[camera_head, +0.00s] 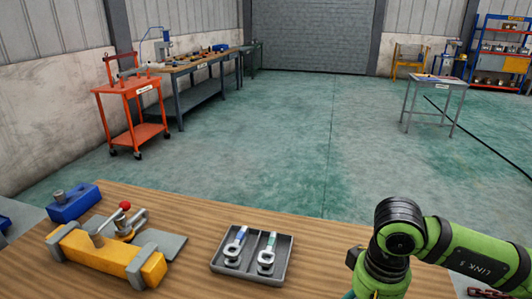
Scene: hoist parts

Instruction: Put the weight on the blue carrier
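A blue block (73,204), the only clear match for the blue carrier, sits at the left end of the wooden table. A short grey cylinder (58,195) stands at its left end; I cannot tell whether this is part of it. No object is clearly recognisable as the weight. My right arm comes in from the right, over the table's right side. Its gripper fingers do not show. My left arm and gripper are out of the picture.
A clamp with a red knob (125,206) stands behind the yellow block. A grey tray (285,268) holds two metal shackle-like parts. Bare wood (195,225) shows around the tray. A red cart (130,110), a workbench (205,75) and a small table (437,82) stand farther off.

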